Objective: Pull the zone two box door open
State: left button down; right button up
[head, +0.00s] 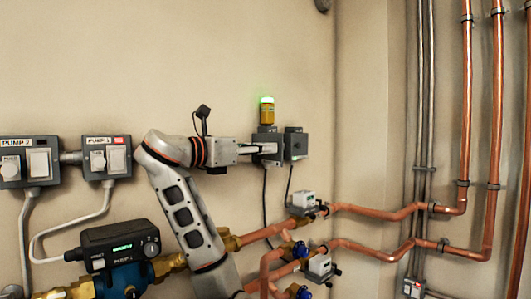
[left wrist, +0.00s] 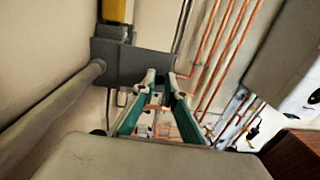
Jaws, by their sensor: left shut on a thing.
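The zone two box appears to be the dark grey wall box (head: 267,134) under a yellow beacon, right of centre in the head view; I cannot read a label on it. In the left wrist view, the grey box (left wrist: 138,66) fills the upper middle. My left gripper (head: 268,149) reaches it from the left, fingers pointing right. In the wrist view, the fingertips of the left gripper (left wrist: 162,77) meet the box's lower right part and are shut on what seems to be its door. The fingers hide the gripped spot, and how far the door stands open is unclear. My right gripper is out of view.
The beacon (head: 266,110) glows green on top. Grey PUMP 2 (head: 39,161) and PUMP 1 (head: 107,157) switch boxes are on the wall at left. A dark controller (head: 121,246), copper pipes (head: 375,212) and small valves lie below. Vertical pipes stand at right. The upper wall is clear.

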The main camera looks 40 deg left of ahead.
pick_arm(q)
jog(key=shift+f, duration=0.1)
dwell(0.3)
jog(key=c, duration=2)
grip_release()
jog(key=shift+w, duration=0.1)
jog(key=shift+c, duration=0.2)
notch_tip(320, 180, up, 10)
